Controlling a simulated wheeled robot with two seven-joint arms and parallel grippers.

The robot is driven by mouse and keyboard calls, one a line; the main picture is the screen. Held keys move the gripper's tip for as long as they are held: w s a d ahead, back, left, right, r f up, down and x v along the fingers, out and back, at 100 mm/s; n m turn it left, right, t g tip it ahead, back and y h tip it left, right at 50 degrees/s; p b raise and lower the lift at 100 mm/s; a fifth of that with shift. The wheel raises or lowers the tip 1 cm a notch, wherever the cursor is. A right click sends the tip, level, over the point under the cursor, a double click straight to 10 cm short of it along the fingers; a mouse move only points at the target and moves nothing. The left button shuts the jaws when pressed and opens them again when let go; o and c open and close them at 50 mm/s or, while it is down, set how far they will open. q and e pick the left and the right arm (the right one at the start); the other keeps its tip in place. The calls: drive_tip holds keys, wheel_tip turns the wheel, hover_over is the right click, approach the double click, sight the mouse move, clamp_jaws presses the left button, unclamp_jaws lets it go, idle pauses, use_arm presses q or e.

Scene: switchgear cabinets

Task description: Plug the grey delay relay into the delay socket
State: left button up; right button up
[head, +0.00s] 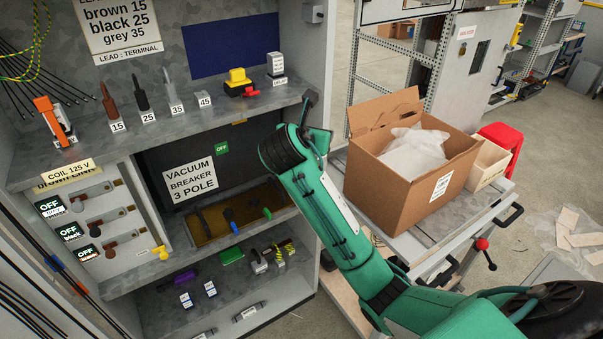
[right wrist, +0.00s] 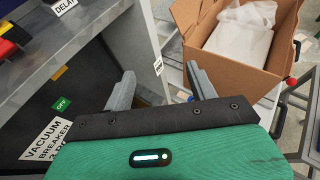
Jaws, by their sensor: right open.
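A pale grey block with small print (head: 276,64) stands upright on the upper shelf at its right end, behind a tag reading DELAY (head: 279,80). I cannot tell whether it is the relay, the socket or both. The DELAY tag (right wrist: 65,6) also shows at the top left of the right wrist view. My right gripper (right wrist: 160,76) is open and empty, its two grey fingers apart. In the head view it is at the cabinet's right front edge, right of and below the grey block, mostly hidden by its own wrist. My left gripper is not in view.
A yellow and red device (head: 238,82) stands left of the grey block. The upper shelf (head: 190,122) also holds several upright leads. The lower shelf (head: 165,315) holds several small parts. An open cardboard box (head: 405,165) on a cart is right of my arm.

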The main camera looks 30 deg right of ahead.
drive_tip(key=a+f+n+t+y+b, duration=0.2)
drive_tip(key=a+f+b, duration=0.1)
drive_tip(key=f, duration=0.4)
drive_tip(key=shift+a+f+n+y+b, duration=0.2)
drive_tip(key=shift+n+y+b, duration=0.15)
drive_tip(key=shift+b, duration=0.45)
drive_tip(key=shift+s, duration=0.1)
